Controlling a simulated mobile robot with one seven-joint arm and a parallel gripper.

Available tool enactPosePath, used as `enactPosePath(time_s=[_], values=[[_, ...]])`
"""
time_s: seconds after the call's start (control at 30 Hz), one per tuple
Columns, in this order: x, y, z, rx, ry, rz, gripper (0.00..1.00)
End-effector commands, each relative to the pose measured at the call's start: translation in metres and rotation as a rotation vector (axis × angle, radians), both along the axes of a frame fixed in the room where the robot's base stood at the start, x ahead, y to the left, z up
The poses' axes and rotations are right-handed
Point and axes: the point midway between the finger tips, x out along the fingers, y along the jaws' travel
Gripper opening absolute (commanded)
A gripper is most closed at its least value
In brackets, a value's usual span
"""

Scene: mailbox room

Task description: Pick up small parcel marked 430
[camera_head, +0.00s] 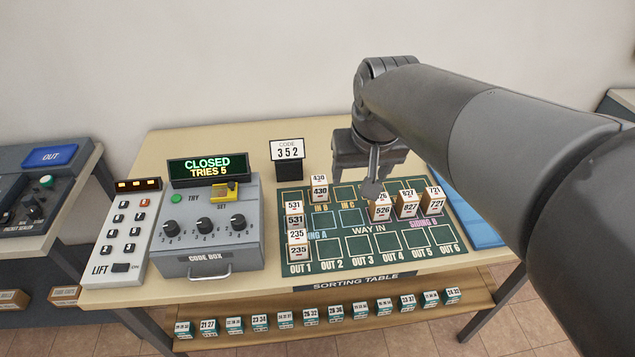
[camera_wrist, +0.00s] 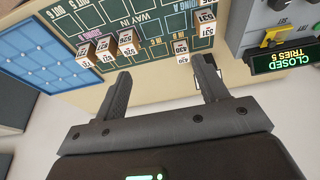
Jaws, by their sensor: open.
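The small parcel marked 430 (camera_head: 319,191) is a white-faced box. It stands at the back of the green sorting table board (camera_head: 347,250), near the IN B label. In the wrist view, parcel 430 (camera_wrist: 181,47) appears beyond my fingertips, closer to the right finger. My gripper (camera_head: 368,188) is over the back part of the board, to the right of parcel 430. In the wrist view my gripper (camera_wrist: 165,72) has its two fingers spread wide with nothing between them.
Parcels 531 (camera_head: 294,222) and 235 (camera_head: 298,250) stand at the left column. Parcels 526 (camera_head: 381,211), 827 (camera_head: 407,207) and 721 (camera_head: 432,205) stand to the right. A code stand (camera_head: 288,152) rises behind the board; the code box (camera_head: 208,228) is left.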

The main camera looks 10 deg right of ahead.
Motion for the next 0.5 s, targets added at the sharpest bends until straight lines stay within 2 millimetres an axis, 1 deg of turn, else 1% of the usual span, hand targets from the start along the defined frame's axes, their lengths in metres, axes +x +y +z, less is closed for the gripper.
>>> enactPosePath(time_s=[0.03, 0.17, 0.27, 0.3, 0.37, 0.5], values=[[0.016, 0.002, -0.003, 0.0, 0.023, 0.001, 0.66], [0.053, 0.007, -0.01, -0.001, 0.074, 0.002, 0.66], [0.082, 0.011, -0.02, -0.001, 0.112, 0.003, 0.66], [0.093, 0.012, -0.024, -0.001, 0.128, 0.003, 0.66], [0.11, 0.015, -0.032, 0.0, 0.151, 0.003, 0.66], [0.149, 0.022, -0.055, 0.0, 0.205, 0.002, 0.66]])
